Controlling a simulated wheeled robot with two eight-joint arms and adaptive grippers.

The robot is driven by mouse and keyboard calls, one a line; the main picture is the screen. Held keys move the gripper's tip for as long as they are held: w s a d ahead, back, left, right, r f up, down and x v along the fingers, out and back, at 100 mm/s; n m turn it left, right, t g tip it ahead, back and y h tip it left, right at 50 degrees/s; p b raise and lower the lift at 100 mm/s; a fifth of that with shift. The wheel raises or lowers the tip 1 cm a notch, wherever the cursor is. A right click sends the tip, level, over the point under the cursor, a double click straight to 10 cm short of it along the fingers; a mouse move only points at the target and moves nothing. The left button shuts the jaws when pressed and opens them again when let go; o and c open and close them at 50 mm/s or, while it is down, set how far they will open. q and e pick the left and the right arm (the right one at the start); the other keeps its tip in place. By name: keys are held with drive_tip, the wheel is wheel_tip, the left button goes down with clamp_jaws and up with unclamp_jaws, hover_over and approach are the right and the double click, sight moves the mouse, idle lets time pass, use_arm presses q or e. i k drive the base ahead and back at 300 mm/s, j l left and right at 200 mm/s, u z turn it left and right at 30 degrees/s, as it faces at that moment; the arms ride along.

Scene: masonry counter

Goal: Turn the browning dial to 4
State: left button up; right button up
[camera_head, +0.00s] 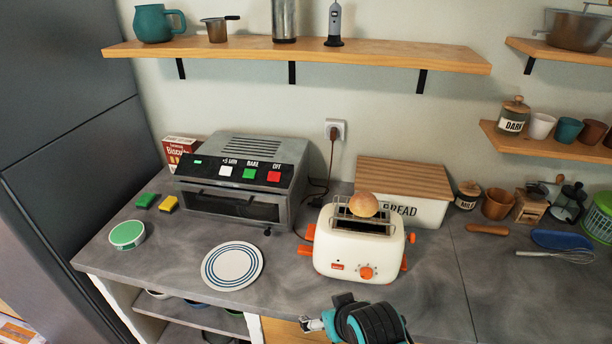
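The cream toaster (340,262) stands on the counter right of centre, its front towards me. Its orange browning dial (366,272) is on the front face, right of a small orange label; the dial's marks are too small to read. A round bun (363,205) rests on the wire rack above the slots. My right gripper (312,324) is at the bottom edge, below and in front of the toaster and apart from it. It points left and seems to hold nothing; its finger opening is unclear. My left gripper is out of view.
A striped plate (232,266) lies left of the toaster, with a toaster oven (243,186) behind. A bread box (402,185) stands close behind the toaster. A whisk (560,255) lies far right.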

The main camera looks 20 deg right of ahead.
sight(366, 273)
drive_tip(key=k+z, duration=0.15)
drive_tip(key=z, duration=0.35)
drive_tip(key=k+l+z, duration=0.1)
drive_tip(key=z, duration=0.35)
drive_tip(key=l, duration=0.1)
